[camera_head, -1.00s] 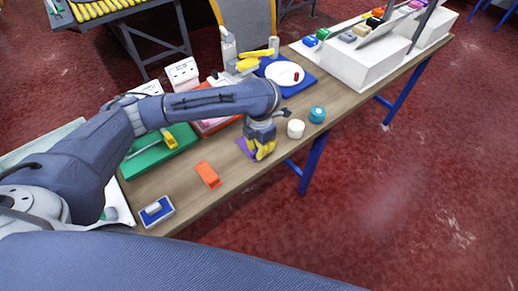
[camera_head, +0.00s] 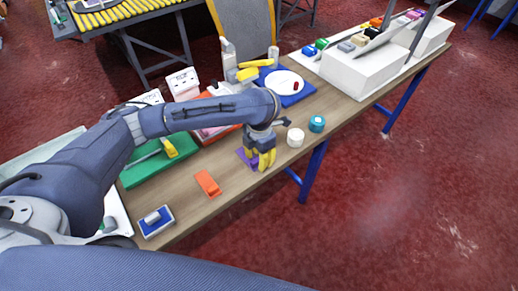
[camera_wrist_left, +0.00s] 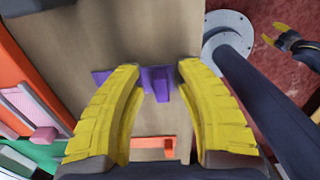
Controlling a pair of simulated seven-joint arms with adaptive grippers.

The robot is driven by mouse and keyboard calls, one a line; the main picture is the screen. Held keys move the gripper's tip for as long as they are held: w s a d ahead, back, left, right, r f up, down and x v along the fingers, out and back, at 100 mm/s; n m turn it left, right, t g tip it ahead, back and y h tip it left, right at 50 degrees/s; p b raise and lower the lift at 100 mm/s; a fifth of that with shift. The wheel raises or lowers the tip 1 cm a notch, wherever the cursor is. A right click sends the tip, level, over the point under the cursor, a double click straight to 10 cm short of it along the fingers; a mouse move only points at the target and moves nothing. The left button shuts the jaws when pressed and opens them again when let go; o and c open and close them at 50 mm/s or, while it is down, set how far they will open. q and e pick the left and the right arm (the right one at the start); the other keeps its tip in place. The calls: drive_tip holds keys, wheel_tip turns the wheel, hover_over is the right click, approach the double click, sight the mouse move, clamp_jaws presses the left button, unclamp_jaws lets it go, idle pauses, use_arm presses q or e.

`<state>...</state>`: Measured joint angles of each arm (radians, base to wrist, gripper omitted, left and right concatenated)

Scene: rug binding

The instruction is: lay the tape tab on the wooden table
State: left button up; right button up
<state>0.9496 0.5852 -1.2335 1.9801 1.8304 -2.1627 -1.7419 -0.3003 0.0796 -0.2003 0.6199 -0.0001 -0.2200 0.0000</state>
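I take the purple piece (camera_head: 247,159) to be the tape tab; it has a flat strip and a raised block. It appears to lie on the wooden table (camera_head: 222,203) near the front edge. My left gripper (camera_head: 264,161) is over it, pointing down. In the left wrist view the purple tab (camera_wrist_left: 158,82) shows between and just beyond the two yellow fingertips (camera_wrist_left: 160,72), with gaps on both sides. The left gripper is open. My right gripper (camera_wrist_left: 291,42) shows small at the right of the left wrist view, over the floor; its opening is unclear.
An orange piece (camera_head: 208,184) and a blue-and-white block (camera_head: 156,221) lie nearer on the table. A green mat (camera_head: 160,165) is left. A white roll (camera_head: 295,137) and a teal roll (camera_head: 317,124) stand right of the gripper. A blue mat with a white plate (camera_head: 283,80) lies behind.

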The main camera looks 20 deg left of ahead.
use_arm(q)
wheel_tip(320, 180, up, 12)
idle(0.6)
drive_tip(key=shift+s+d+f, duration=0.1)
idle(0.4)
